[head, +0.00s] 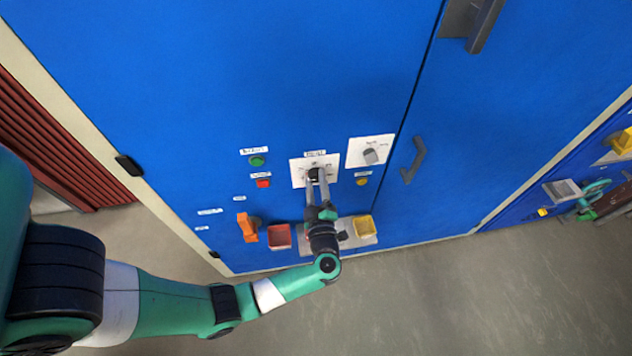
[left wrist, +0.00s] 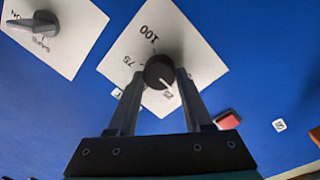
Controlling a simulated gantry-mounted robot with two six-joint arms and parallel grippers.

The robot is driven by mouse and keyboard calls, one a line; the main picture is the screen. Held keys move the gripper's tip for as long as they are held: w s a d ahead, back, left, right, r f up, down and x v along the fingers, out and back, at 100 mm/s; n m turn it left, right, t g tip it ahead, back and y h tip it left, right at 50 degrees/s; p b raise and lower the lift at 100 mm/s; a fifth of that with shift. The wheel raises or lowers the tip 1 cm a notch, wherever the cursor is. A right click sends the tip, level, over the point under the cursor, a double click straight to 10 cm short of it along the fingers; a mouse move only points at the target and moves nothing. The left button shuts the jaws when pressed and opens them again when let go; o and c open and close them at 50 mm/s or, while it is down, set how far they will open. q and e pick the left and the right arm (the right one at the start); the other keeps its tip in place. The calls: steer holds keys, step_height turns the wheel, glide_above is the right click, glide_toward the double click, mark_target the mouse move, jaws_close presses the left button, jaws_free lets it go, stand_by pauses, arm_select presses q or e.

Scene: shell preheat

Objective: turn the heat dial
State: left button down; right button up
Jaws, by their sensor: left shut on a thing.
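The heat dial (left wrist: 159,72) is a round black knob with a white pointer line on a white plate (left wrist: 196,50) marked 75 and 100. In the left wrist view the pointer aims down and to the right in the picture. My left gripper (left wrist: 157,78) is shut on the dial, one finger on each side of it. In the head view the left gripper (head: 315,175) reaches up to the same plate on the blue cabinet, and its fingers cover part of the dial. My right gripper is not in view.
A grey selector knob (head: 370,156) sits on a white plate to the right. Green (head: 257,161), red (head: 263,183) and yellow (head: 362,182) buttons flank the dial. An orange handle (head: 248,227) and small bins (head: 279,236) are below. A grey door handle (head: 414,159) stands out at right.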

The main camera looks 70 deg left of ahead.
arm_select(q)
steer(key=n+b, duration=0.1)
steer(key=n, duration=0.5)
steer(key=shift+f+y+b, duration=0.1)
steer(key=shift+y+b, duration=0.2)
steer(key=shift+b, duration=0.05)
steer(key=shift+n, duration=0.3)
steer(key=shift+c, duration=1.6)
jaws_free()
steer(key=r+v, duration=0.1)
steer(key=v, duration=1)
steer(key=shift+d+f+p, duration=0.35)
steer(key=shift+f+p, duration=0.1)
